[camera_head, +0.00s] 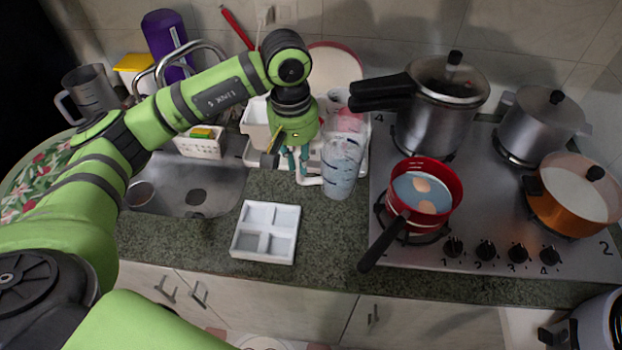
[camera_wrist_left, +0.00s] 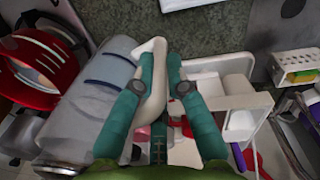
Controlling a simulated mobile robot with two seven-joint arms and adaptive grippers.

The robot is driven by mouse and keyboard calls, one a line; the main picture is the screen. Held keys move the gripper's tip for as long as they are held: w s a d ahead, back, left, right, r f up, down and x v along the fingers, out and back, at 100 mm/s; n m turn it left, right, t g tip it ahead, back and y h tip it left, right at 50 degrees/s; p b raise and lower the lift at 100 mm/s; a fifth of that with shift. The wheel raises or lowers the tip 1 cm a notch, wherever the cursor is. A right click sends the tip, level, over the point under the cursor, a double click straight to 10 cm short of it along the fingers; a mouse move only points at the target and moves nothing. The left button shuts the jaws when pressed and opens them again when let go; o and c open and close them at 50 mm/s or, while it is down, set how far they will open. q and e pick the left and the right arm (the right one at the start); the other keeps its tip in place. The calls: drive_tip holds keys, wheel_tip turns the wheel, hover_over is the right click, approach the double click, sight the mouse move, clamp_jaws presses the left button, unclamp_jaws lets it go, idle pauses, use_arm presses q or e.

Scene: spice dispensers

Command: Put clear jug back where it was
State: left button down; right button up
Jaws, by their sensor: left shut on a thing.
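The clear jug (camera_head: 342,165) with blue markings is upright or nearly so, just left of the stove, by the white dish rack. My left gripper (camera_head: 298,168) points down at its left side and is shut on its white handle. In the left wrist view, the handle (camera_wrist_left: 152,75) sits between the teal fingers of the gripper (camera_wrist_left: 174,72), and the jug body (camera_wrist_left: 88,105) lies to the left. I cannot tell whether the jug's base touches the counter. My right gripper is not in view.
A white sectioned tray (camera_head: 237,246) lies on the granite counter (camera_head: 325,255), which is clear in front of the jug. The red pan (camera_head: 445,208) on the stove (camera_head: 480,225) is close on the right. The sink (camera_head: 225,190) and another jug (camera_head: 92,92) are left.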

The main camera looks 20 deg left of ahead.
sight(300, 183)
use_arm(q)
drive_tip(key=shift+a+f, duration=0.15)
drive_tip(key=shift+f, duration=0.7)
drive_tip(key=f+p, duration=0.2)
drive_tip(key=f, duration=0.2)
drive_tip(key=shift+d, duration=0.2)
drive_tip(key=shift+f, duration=0.2)
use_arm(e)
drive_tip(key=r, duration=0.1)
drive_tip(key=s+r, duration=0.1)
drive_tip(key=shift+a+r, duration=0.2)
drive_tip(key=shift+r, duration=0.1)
use_arm(q)
drive_tip(key=shift+f, duration=0.15)
drive_tip(key=c, duration=1.3)
unclamp_jaws()
drive_tip(key=shift+o, duration=0.2)
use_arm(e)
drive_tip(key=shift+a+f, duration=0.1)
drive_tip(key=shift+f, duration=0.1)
